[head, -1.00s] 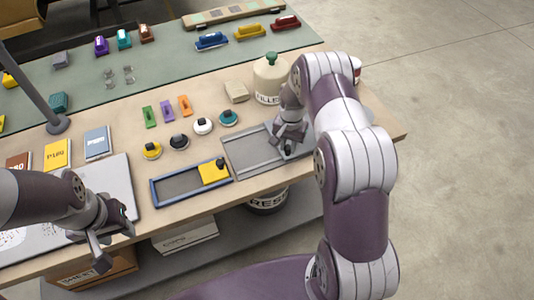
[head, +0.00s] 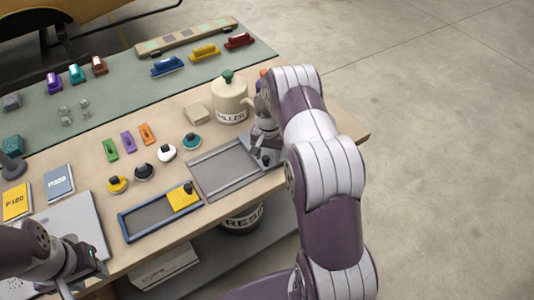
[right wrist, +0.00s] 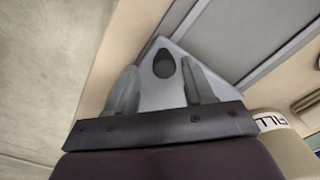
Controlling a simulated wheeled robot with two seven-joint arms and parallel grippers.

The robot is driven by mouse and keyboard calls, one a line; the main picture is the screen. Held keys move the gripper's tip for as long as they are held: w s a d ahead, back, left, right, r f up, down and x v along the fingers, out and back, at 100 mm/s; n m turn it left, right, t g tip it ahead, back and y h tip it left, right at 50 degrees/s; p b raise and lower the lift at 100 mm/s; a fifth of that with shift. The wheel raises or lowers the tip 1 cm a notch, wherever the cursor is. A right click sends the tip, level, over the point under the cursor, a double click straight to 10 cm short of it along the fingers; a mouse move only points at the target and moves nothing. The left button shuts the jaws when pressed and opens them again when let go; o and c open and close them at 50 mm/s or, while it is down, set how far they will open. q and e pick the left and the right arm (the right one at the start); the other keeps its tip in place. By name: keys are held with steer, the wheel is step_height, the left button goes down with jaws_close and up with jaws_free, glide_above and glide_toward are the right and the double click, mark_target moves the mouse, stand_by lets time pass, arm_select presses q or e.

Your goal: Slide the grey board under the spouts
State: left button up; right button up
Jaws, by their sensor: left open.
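The grey board (head: 257,154) is a light plate with a dark knob at the right end of a grey railed frame (head: 222,180). In the right wrist view the board (right wrist: 160,98) shows with its dark knob ahead, between my fingers. My right gripper (head: 262,150) is over that end. In the right wrist view my right gripper (right wrist: 162,85) is open, its fingers apart on either side of the knob line. My left gripper (head: 88,272) is open and empty at the lower left. A cream filler pot (head: 229,101) with a green knob stands behind the frame. I cannot clearly make out the spouts.
A blue frame (head: 150,222) with a yellow board (head: 184,198) lies left of the grey one. Several round knobbed pieces (head: 143,172) and coloured strips (head: 129,144) lie behind. The table's front edge is close to both frames. Open floor lies to the right.

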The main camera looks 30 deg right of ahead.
steer(key=shift+a+r, duration=0.1)
steer(key=shift+r, duration=0.15)
step_height(320, 180, up, 12)
steer(key=b, duration=0.2)
steer(key=shift+b, duration=0.4)
